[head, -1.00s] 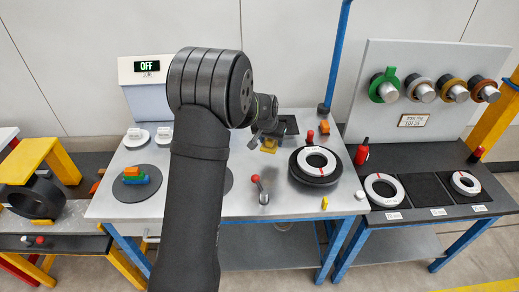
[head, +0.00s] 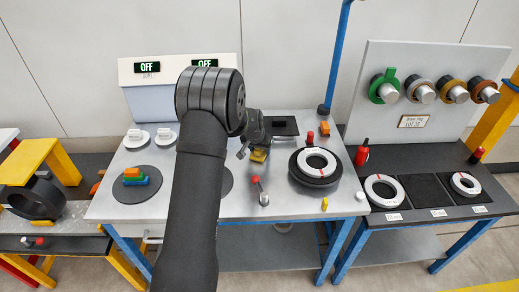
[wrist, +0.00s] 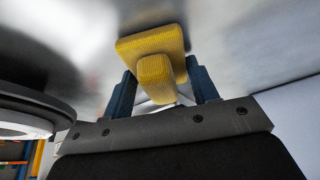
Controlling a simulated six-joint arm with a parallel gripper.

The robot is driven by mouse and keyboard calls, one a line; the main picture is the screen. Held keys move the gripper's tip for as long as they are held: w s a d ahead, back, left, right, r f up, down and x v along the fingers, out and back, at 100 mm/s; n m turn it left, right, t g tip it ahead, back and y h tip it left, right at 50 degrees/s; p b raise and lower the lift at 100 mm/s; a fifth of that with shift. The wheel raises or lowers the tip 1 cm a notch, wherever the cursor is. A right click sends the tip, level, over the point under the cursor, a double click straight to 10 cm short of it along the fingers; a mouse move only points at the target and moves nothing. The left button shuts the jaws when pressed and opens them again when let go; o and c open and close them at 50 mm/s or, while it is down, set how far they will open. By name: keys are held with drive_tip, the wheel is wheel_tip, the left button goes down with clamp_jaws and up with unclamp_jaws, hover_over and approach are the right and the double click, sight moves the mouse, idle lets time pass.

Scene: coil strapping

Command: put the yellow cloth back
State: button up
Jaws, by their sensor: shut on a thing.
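The yellow cloth (head: 259,155) is a folded yellow pad with a raised ridge on top. In the wrist view the cloth (wrist: 150,50) has its ridge between the two blue fingers of my gripper (wrist: 160,88). My gripper (head: 252,153) is shut on it. In the head view the cloth is at or just above the grey table top, left of the round turntable; I cannot tell whether it touches the table. The black square tray (head: 284,126) lies empty behind and to the right of it.
A turntable with a white ring (head: 316,161) stands right of my gripper. A red-knobbed lever (head: 260,188) stands in front. An orange block (head: 324,128) and a red-topped piece (head: 310,138) are at the back right. A dark round pad (head: 222,181) lies left, partly behind my arm.

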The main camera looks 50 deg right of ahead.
drive_tip(key=shift+f, duration=0.15)
drive_tip(key=o, duration=1)
drive_tip(key=shift+o, duration=0.2)
drive_tip(key=v, duration=1.2)
drive_tip(key=shift+r, duration=0.2)
drive_tip(key=shift+f, duration=0.1)
drive_tip(key=x, duration=1.2)
drive_tip(key=shift+f, duration=0.15)
wheel_tip(320, 180, up, 2)
drive_tip(key=shift+r, duration=0.8)
drive_tip(key=shift+f, duration=0.1)
